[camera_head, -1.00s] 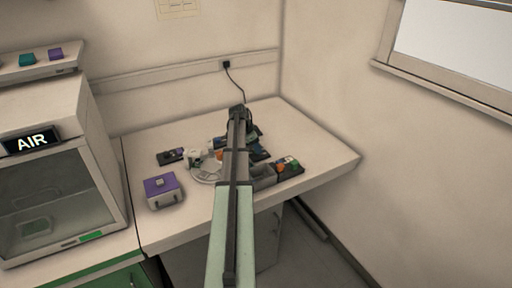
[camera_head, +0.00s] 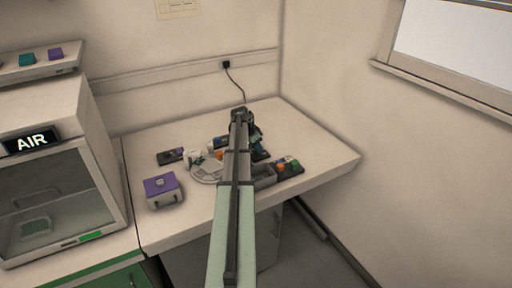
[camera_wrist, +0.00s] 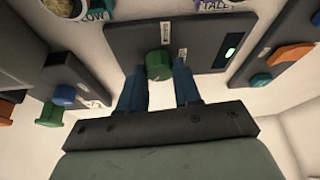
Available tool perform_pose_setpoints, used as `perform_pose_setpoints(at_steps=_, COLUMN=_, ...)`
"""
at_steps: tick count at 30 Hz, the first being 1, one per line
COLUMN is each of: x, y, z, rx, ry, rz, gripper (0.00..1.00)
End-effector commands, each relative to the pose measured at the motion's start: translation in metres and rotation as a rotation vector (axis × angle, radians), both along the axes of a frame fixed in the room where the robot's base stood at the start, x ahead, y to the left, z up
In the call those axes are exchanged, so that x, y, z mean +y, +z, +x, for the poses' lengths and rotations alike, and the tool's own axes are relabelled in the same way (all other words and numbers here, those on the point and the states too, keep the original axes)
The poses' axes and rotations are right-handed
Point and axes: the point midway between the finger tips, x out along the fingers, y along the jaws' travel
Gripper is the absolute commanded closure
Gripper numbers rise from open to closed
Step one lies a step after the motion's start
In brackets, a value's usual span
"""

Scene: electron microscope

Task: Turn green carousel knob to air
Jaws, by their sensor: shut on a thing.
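A green knob (camera_wrist: 158,66) sticks out from a dark panel (camera_wrist: 205,42) in the wrist view. The panel has small white labels, too small to read, and a lit green indicator at its right. My gripper (camera_wrist: 160,75) has its two blue fingers on either side of this knob and is shut on it. In the head view my gripper's end (camera_head: 241,118) is over the back of the bench, and my own arm hides the knob and fingertips. An AIR sign (camera_head: 31,141) is lit on the cabinet at the left.
A panel with a blue knob (camera_wrist: 64,95) and another green knob (camera_wrist: 49,115) lies left of my fingers. An orange knob (camera_wrist: 291,54) and a teal knob (camera_wrist: 261,80) are at the right. A purple-topped box (camera_head: 163,190) stands on the bench (camera_head: 320,162), whose right side is clear.

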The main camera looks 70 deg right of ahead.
Motion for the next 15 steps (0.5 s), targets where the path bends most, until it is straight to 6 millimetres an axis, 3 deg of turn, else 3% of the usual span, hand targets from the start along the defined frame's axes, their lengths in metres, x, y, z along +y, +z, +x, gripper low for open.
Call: perform_pose_setpoints(at_steps=15, x=0.0019, y=0.0006, z=-0.0041, rx=0.0, ry=0.489, rz=-0.003, gripper=0.98)
